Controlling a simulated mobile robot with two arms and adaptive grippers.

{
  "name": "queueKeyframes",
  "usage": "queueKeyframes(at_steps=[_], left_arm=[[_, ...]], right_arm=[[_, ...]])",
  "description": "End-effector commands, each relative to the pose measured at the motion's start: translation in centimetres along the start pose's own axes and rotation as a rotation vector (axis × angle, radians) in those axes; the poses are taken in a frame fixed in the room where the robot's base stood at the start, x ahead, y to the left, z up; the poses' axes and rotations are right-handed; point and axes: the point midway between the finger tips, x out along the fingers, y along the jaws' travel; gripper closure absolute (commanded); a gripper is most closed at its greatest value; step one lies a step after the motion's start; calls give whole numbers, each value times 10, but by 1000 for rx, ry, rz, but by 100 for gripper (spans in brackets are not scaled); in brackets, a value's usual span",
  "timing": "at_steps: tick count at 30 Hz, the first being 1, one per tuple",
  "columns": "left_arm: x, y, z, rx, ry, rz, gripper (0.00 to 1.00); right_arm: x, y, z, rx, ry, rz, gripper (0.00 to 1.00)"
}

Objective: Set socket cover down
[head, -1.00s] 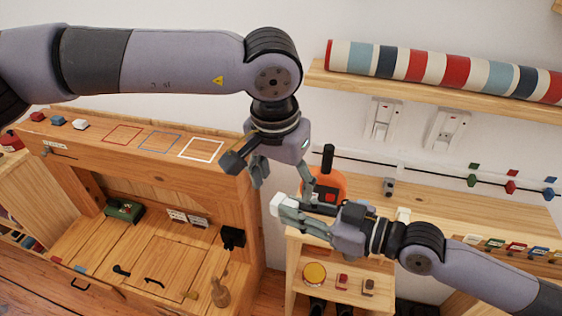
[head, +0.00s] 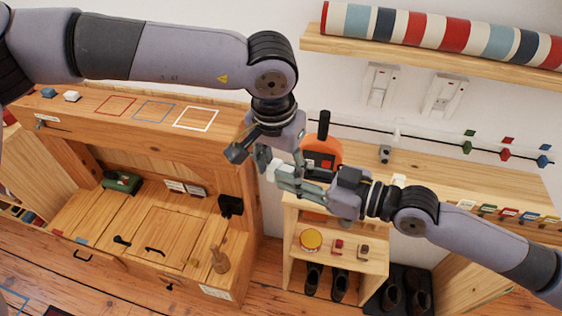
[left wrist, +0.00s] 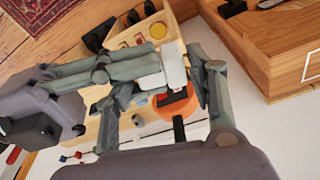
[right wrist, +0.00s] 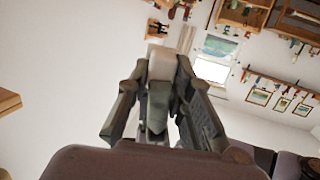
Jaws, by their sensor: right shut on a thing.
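A small white socket cover (head: 272,170) sits at the tips of my right gripper (head: 284,177), which is shut on it. It shows in the left wrist view (left wrist: 173,65) and in the right wrist view (right wrist: 162,64). My left gripper (head: 281,162) is open, with its fingers apart on either side of the cover in its wrist view. I cannot tell whether they touch it. The cover is held in the air in front of the gap between the wooden bench and the small shelf unit. Two white wall sockets (head: 380,87) (head: 445,96) are on the wall at right.
A wooden bench (head: 90,117) with red, blue and white outlined squares on top stands at left. An orange item (head: 327,150) with a black handle stands behind the grippers. A striped roll (head: 450,35) lies on the wall shelf. Shoes (head: 340,283) stand below the small shelf unit (head: 290,270).

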Motion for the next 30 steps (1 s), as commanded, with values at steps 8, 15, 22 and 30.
queueKeyframes(at_steps=[8, 15, 22, 30], left_arm=[[0, 0, 0, 0, 0, 1, 70], [0, 0, 0, 0, 0, 1, 85], [0, 0, 0, 0, 0, 1, 85], [0, 0, 0, 0, 0, 0, 85]], right_arm=[[0, 0, 0, 0, 0, 0, 100], [0, 0, 0, 0, 1, 0, 100], [0, 0, 0, 0, 0, 0, 64], [0, 0, 0, 0, 0, 0, 56]])
